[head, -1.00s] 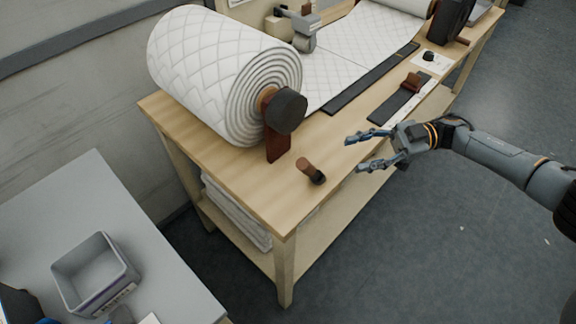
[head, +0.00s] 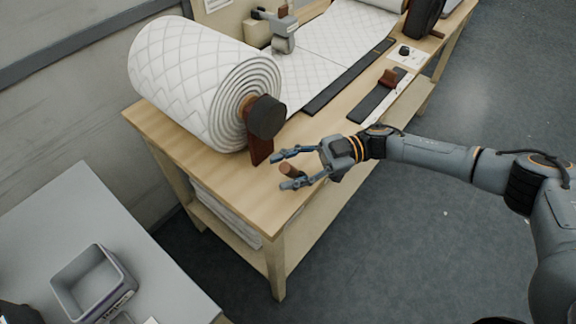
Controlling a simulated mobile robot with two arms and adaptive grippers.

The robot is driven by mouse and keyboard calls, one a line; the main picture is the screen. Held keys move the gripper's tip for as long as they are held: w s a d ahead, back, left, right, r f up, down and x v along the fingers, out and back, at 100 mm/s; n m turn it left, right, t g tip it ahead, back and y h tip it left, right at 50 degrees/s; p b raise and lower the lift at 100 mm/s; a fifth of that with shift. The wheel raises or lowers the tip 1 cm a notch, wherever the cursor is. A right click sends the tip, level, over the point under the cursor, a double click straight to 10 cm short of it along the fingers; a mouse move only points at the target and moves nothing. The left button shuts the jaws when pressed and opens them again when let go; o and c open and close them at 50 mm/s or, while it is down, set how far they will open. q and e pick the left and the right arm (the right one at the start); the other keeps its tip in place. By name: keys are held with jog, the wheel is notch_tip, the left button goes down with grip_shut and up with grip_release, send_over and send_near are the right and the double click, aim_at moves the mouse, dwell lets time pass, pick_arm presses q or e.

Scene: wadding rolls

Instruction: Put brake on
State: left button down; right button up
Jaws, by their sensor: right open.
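The large white quilted wadding roll (head: 195,80) lies on its side at the near end of the wooden table, on a dark red-brown support (head: 259,150) with a black round knob (head: 266,117) at its hub. My left gripper is not in view.
The wooden table (head: 225,180) carries a black strip (head: 350,77), a brown-handled tool on a dark bar (head: 388,78) and a grey clamp-like device (head: 283,37). A grey side table (head: 65,215) with an open bin (head: 92,282) stands at lower left. Floor is clear at right.

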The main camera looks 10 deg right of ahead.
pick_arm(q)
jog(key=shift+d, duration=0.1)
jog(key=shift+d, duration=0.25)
pick_arm(e)
grip_shut()
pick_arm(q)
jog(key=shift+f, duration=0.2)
